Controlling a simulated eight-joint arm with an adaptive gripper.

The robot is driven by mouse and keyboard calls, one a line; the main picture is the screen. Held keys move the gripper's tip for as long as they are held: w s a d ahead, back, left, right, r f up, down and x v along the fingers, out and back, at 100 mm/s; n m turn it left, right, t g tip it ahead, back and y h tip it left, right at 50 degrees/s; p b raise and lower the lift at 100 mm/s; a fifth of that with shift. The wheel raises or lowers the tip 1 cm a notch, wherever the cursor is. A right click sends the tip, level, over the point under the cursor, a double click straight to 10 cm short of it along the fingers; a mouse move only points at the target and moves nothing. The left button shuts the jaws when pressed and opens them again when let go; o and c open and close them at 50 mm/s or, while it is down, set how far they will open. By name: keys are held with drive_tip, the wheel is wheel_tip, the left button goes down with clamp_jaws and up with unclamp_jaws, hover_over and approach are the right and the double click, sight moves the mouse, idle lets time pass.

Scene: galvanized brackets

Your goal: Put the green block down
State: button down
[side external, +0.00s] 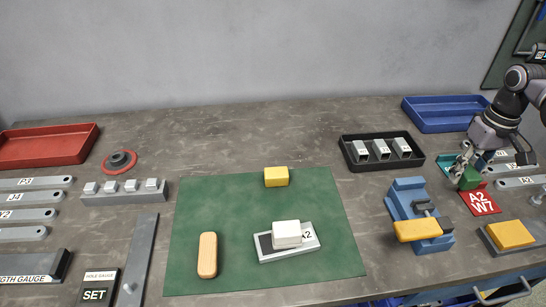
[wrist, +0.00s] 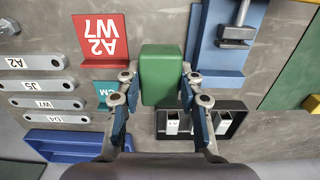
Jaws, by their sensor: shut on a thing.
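The green block (wrist: 162,75) is between the two fingers of my gripper (wrist: 160,88) in the wrist view, and the fingers are shut on it. In the side external view the green block (side external: 470,179) shows at the right, with my gripper (side external: 463,168) coming in from above and behind. It appears just behind the red A2 W7 plate (side external: 481,203) and beside a teal plate (side external: 445,161). The red plate (wrist: 100,38) and part of the teal plate (wrist: 103,95) also show in the wrist view. I cannot tell whether the block touches the bench.
A blue vise-like fixture (side external: 408,188) with a yellow block (side external: 417,230) stands to the left. A black tray (side external: 345,154) of labelled pieces and a blue tray (side external: 430,103) lie behind. Grey labelled bars (side external: 518,182) lie at right. The green mat (side external: 190,270) has free room.

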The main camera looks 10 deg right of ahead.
wheel_tip(320, 180, up, 7)
drive_tip(key=shift+r, duration=0.1)
drive_tip(key=w+a, duration=0.2)
drive_tip(key=a, duration=0.2)
hover_over(297, 207)
drive_tip(key=shift+g, duration=0.3)
wheel_tip(297, 207, down, 12)
drive_tip(key=shift+w+d+r, duration=0.1)
drive_tip(key=shift+r, duration=0.1)
drive_tip(key=shift+f, duration=2.05)
drive_tip(key=shift+f, duration=0.1)
drive_tip(key=c, duration=0.8)
unclamp_jaws()
drive_tip(key=shift+c, duration=0.2)
